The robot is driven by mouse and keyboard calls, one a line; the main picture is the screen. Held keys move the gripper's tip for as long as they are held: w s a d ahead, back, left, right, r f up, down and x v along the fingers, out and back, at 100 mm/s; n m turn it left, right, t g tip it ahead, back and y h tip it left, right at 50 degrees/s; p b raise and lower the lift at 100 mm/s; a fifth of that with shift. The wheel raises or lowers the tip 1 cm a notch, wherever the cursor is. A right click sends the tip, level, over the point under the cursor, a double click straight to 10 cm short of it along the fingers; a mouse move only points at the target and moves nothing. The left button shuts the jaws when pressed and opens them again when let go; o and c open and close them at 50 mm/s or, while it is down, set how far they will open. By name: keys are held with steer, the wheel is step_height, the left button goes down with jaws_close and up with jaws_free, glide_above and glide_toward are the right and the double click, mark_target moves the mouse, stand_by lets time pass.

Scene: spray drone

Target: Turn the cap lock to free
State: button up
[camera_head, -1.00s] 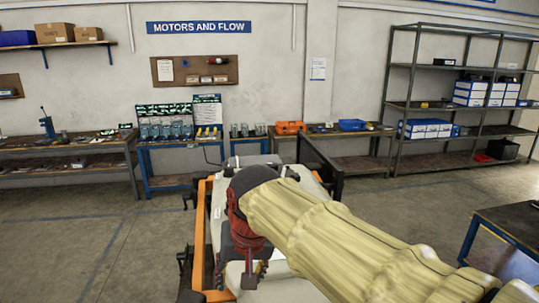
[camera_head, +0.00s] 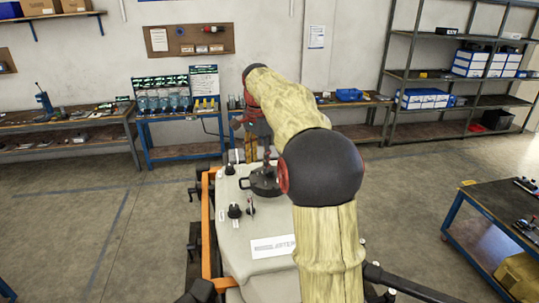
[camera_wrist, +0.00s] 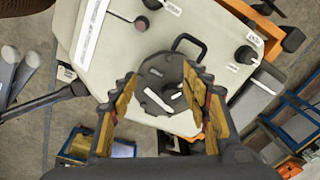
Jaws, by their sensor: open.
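A round black cap (camera_head: 264,181) sits on the pale tank (camera_head: 235,240), with a black loop handle beside it. In the wrist view the cap (camera_wrist: 157,72) lies between the fingertips of my gripper (camera_wrist: 160,78), with pale marks on its top. My gripper (camera_head: 258,158) points down over the cap in the head view and is open. I cannot tell whether the fingers touch the cap. The lock's setting is too small to read.
A black knob (camera_head: 235,210) and a small lever (camera_head: 250,206) stand nearer on the tank. Another knob (camera_wrist: 245,55) with labels is at right in the wrist view. An orange frame (camera_head: 206,220) edges the left side.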

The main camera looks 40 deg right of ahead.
steer(key=w+d+m+p, duration=0.1)
steer(key=d, duration=0.1)
steer(key=w+d+m+p, duration=0.1)
steer(key=d, duration=0.1)
steer(key=w+d+r+p, duration=0.1)
steer(key=d, duration=0.1)
steer(key=shift+d+m+g+p, duration=0.2)
steer(key=shift+m+g+p, duration=0.15)
steer(key=shift+m+g, duration=0.05)
steer(key=shift+d+f, duration=0.1)
steer(key=shift+d, duration=0.05)
steer(key=shift+f+p, duration=0.75)
steer(key=shift+f, duration=3.2)
steer(key=c, duration=1.1)
steer(key=shift+c, duration=0.2)
